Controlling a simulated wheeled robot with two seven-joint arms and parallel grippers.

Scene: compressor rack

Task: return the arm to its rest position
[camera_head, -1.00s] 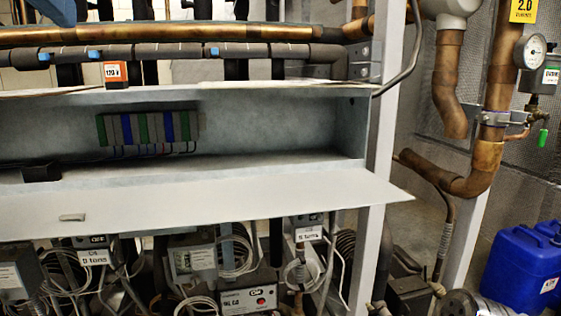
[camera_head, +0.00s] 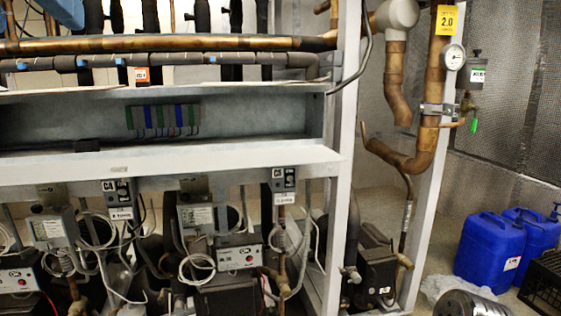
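Neither of my arms nor grippers shows in the head view. The compressor rack fills the left and middle of the view. Its long grey trough (camera_head: 250,115) is open at the front and holds a row of green, blue and grey terminal blocks (camera_head: 161,117). A pale ledge (camera_head: 200,157) runs along the trough's lower front.
Copper pipes (camera_head: 437,85) with a round gauge (camera_head: 454,57) stand right of the rack's upright post (camera_head: 343,150). Blue canisters (camera_head: 490,250) and a black crate (camera_head: 543,283) are on the floor at right. Control boxes (camera_head: 197,218) and loose cables hang below the ledge.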

